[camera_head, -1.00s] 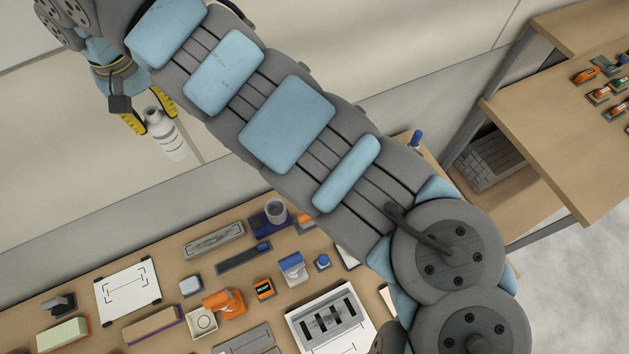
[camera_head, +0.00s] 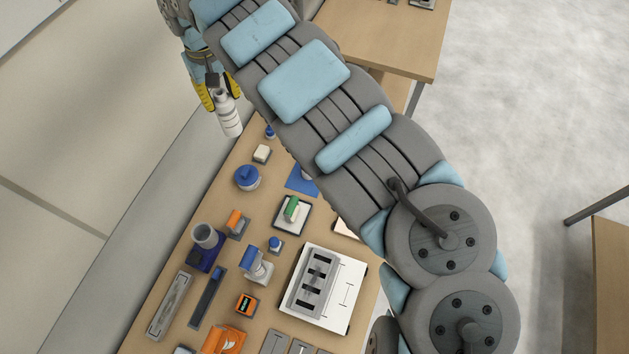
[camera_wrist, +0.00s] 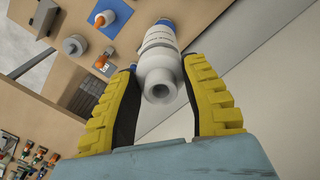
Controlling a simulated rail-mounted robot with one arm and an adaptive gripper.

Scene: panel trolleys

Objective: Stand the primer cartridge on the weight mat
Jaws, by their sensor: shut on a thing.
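The primer cartridge, a white ribbed cylinder (camera_head: 229,118), is held between the yellow fingers of my gripper (camera_head: 217,96) at the upper left of the head view. It hangs tilted in the air beyond the bench's far edge. In the wrist view the cartridge (camera_wrist: 158,78) sits between both fingers (camera_wrist: 160,72), its narrow hollow end facing the camera and a blue part at its far end. A blue square mat (camera_head: 299,182) lies on the bench, partly hidden by my arm; I cannot tell if it is the weight mat. A blue mat (camera_wrist: 122,12) also shows in the wrist view.
The wooden bench (camera_head: 218,225) carries a blue round container (camera_head: 247,177), a grey cup in a blue holder (camera_head: 205,236), a slotted white board (camera_head: 345,285) and an orange tool (camera_head: 222,340). Another table (camera_head: 385,35) stands at the top. A wall lies left.

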